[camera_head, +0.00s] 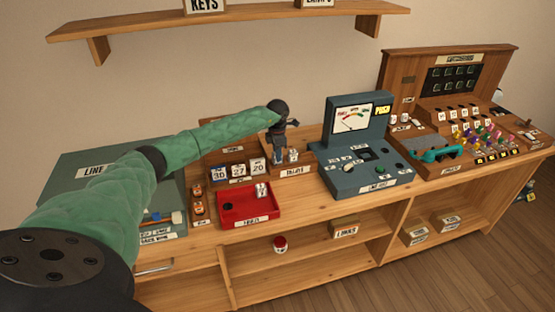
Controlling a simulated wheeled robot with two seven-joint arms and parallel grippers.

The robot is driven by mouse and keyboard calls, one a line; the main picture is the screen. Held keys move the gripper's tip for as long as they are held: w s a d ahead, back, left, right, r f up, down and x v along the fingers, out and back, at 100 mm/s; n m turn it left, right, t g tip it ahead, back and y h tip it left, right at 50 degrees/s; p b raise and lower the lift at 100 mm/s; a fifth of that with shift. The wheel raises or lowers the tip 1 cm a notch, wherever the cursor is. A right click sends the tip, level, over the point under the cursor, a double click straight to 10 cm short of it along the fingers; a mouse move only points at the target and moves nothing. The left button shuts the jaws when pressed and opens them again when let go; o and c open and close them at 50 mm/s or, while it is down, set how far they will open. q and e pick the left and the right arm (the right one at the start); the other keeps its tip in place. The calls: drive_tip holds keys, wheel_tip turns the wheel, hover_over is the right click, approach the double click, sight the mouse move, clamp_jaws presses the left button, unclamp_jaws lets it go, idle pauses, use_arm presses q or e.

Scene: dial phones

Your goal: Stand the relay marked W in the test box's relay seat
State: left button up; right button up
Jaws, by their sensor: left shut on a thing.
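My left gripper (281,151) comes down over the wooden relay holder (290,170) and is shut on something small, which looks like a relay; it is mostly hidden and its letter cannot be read. A white relay (293,155) stands in the holder just right of the fingers; its mark is too small to read. The grey-blue test box (345,184) stands to the right, with an upright meter panel (353,118) at its back. A dark square on its top (367,154) may be the relay seat. My right gripper is not in view.
A red tray (236,221) in front of the holder has a white relay-like block (262,190) in it. Number blocks (238,171) stand left of the holder. A wooden switchboard (455,160) with coloured plugs stands at the right. A wall shelf (250,19) hangs above.

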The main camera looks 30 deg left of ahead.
use_arm(q)
drive_tip(key=shift+r+p, duration=0.5)
drive_tip(key=shift+r, duration=2.3)
drive_tip(key=shift+d+f, duration=0.1)
